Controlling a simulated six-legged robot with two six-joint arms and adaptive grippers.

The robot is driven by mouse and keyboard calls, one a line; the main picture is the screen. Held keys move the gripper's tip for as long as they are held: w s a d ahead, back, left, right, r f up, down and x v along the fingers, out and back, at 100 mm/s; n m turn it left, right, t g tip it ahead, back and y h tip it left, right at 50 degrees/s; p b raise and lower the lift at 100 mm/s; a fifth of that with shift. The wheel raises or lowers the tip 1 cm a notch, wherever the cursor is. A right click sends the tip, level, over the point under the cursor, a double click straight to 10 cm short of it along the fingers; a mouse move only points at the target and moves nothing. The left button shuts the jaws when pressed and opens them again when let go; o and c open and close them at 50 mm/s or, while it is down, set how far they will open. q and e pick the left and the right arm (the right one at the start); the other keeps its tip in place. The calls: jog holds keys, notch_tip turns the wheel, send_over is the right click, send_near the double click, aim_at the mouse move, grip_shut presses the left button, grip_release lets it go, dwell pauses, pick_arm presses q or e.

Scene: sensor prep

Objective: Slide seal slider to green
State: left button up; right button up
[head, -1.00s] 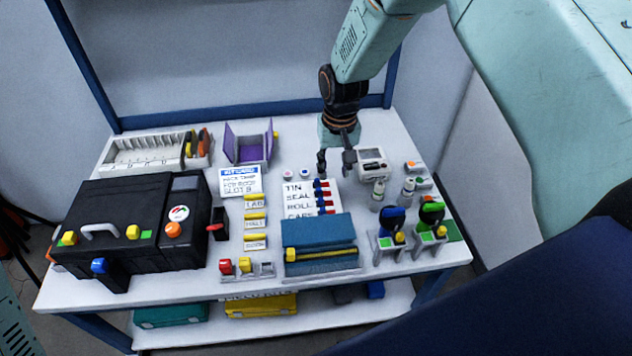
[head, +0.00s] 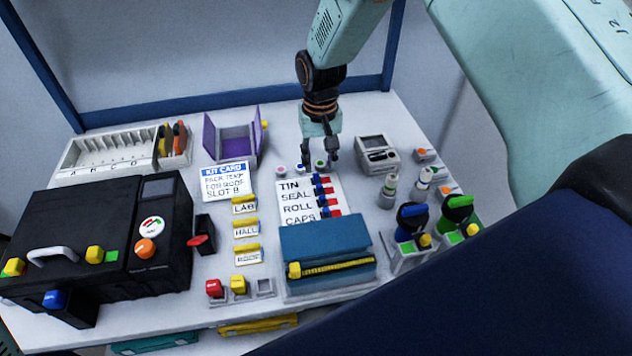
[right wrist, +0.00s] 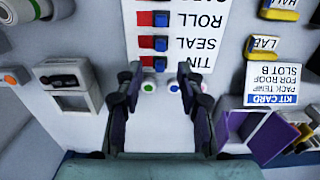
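The white slider panel (head: 293,217) lists TIN, SEAL, ROLL and CAPS, with one slider per row. The SEAL slider (head: 321,190) has a blue knob at left and red beside it at right; no green shows on it. In the right wrist view the panel is upside down, and the SEAL slider (right wrist: 153,43) lies just beyond TIN. My right gripper (head: 319,158) is open and empty, behind the TIN row over small round buttons. In the right wrist view its fingertips (right wrist: 160,82) stand apart, short of the TIN slider. My left gripper is not in view.
A grey device (head: 376,150) stands right of my right gripper, with small bottles (head: 388,190) nearer. A purple open box (head: 232,145) and a kit card (head: 224,181) are at left. A blue box (head: 322,240) stands directly in front of the panel.

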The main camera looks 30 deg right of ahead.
aim_at(319, 185)
jog(key=shift+s+f, duration=0.2)
jog(key=shift+f, duration=0.05)
notch_tip(319, 185, down, 6)
jog(key=shift+f+b, duration=0.15)
jog(key=shift+b, duration=0.95)
jog(key=shift+s+a+f, duration=0.15)
jog(key=shift+w+f, duration=0.15)
jog(key=shift+w, duration=0.05)
jog(key=shift+s, duration=0.1)
jog(key=c, duration=0.4)
grip_shut()
